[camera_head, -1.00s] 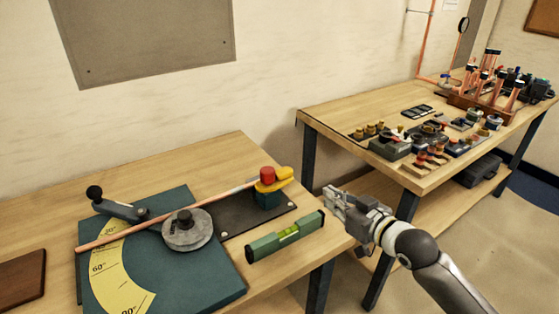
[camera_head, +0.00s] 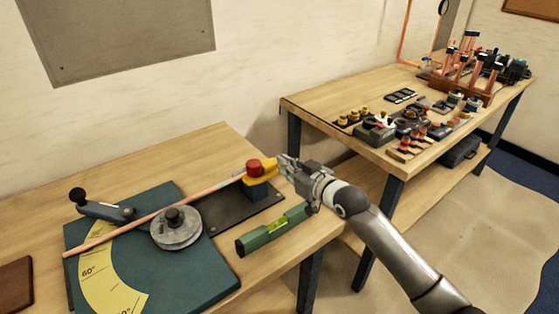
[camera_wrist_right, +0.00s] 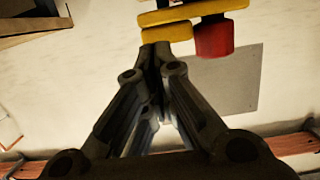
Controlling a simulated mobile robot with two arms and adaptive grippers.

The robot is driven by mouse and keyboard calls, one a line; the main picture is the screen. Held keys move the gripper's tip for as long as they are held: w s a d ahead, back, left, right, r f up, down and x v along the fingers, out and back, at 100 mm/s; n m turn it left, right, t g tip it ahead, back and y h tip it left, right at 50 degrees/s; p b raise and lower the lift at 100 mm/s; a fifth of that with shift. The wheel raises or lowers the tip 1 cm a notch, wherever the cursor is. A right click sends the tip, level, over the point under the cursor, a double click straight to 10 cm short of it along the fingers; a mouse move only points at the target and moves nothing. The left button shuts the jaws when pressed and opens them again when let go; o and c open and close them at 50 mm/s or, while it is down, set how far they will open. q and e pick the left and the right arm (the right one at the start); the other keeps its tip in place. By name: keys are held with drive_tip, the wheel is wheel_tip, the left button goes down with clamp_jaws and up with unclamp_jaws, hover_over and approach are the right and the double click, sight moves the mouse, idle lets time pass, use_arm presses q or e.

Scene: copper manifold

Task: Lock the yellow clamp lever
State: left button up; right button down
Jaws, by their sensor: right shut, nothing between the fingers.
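The yellow clamp lever (camera_head: 262,178) with its red knob (camera_head: 254,167) sits on a dark green block on the bender's dark plate. A copper tube (camera_head: 160,213) runs from the clamp across the round grey former to the left. My right gripper (camera_head: 284,163) is shut and empty, its fingertips at the right end of the yellow lever. In the right wrist view the fingertips (camera_wrist_right: 155,48) are close to the yellow lever (camera_wrist_right: 182,32), with the red knob (camera_wrist_right: 214,37) to its right; I cannot tell whether they touch. My left gripper is not in view.
A green spirit level (camera_head: 272,230) lies on the bench just below my right gripper. The bender's base (camera_head: 190,278) carries a yellow angle scale and a black-knobbed handle (camera_head: 100,207). A second bench (camera_head: 320,103) with fittings and copper pipes stands behind right.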

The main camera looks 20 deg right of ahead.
sight(262, 168)
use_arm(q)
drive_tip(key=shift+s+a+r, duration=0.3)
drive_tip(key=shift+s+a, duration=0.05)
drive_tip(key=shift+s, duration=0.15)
use_arm(e)
drive_tip(key=shift+x, duration=1.55)
